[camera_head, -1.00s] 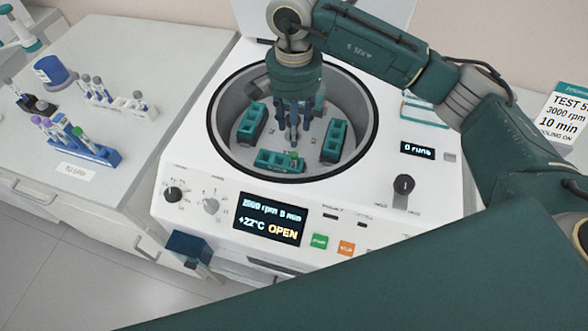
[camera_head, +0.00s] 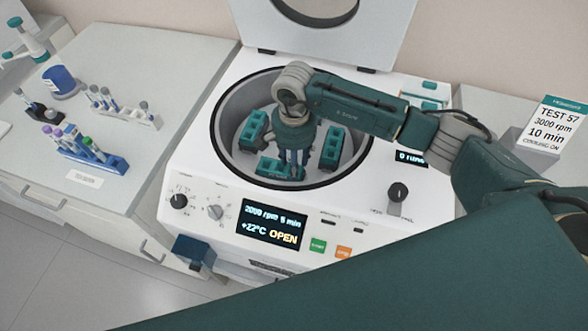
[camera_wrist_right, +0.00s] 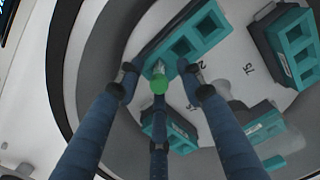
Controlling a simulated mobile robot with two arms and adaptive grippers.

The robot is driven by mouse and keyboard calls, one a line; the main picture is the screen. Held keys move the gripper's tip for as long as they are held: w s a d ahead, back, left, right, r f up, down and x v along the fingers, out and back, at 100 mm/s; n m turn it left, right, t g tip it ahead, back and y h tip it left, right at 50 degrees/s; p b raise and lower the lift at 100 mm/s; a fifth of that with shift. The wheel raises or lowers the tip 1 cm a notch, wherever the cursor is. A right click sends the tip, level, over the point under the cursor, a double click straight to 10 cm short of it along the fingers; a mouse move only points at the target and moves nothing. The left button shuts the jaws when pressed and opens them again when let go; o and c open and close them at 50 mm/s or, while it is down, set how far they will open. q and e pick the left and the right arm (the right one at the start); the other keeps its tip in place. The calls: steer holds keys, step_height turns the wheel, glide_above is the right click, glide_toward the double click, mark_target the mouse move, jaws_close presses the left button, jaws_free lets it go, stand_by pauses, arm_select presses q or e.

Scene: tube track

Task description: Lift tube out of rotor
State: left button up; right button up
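My right gripper (camera_head: 294,165) reaches down into the open centrifuge bowl, over the front teal rotor bucket (camera_head: 268,168). In the right wrist view its fingers (camera_wrist_right: 158,88) are spread around a green-capped tube (camera_wrist_right: 159,83), with gaps visible between fingertips and cap. The tube's body is hidden below its cap. The tube appears to sit in the teal bucket (camera_wrist_right: 207,28); in the head view the gripper hides it. Other teal buckets stand at the left (camera_head: 252,130) and right (camera_head: 332,148) of the rotor. My left gripper is not in view.
The bowl rim (camera_head: 222,160) surrounds my right gripper closely. The raised lid (camera_head: 385,35) stands behind. On the left bench are a blue tube rack (camera_head: 105,162) and a white tube rack (camera_head: 135,117). The front display (camera_head: 272,224) reads OPEN.

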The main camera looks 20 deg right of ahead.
jaws_close()
step_height(320, 180, up, 20)
steer(key=p, duration=0.8)
steer(key=shift+r+p, duration=0.7)
steer(key=shift+r, duration=1.3)
